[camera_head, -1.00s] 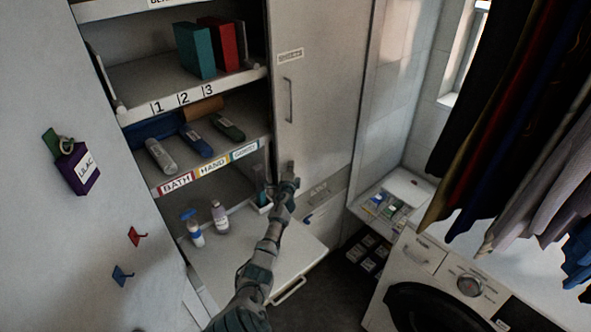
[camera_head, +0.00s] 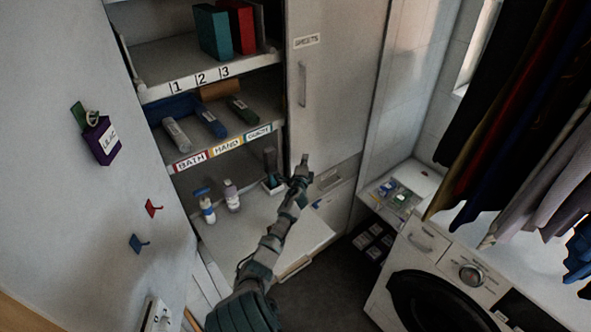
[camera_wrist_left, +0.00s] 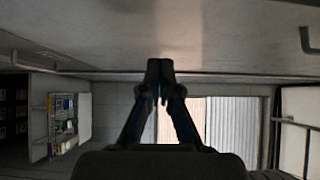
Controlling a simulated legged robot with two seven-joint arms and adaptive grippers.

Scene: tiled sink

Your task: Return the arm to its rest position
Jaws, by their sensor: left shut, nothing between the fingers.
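My left arm (camera_head: 262,262) reaches up from the bottom of the head view. Its gripper (camera_head: 303,164) is in front of the tall cabinet's door, to the right of the open shelves. In the left wrist view the gripper (camera_wrist_left: 160,75) has its fingertips together, with nothing between them. My right gripper is in neither view.
Open shelves hold rolled towels (camera_head: 210,121), books (camera_head: 224,30) and two bottles (camera_head: 207,210). The tall cabinet door (camera_head: 335,80) has a vertical handle. A washing machine (camera_head: 440,275) and hanging clothes (camera_head: 520,120) are at right. Dark floor (camera_head: 320,290) shows between.

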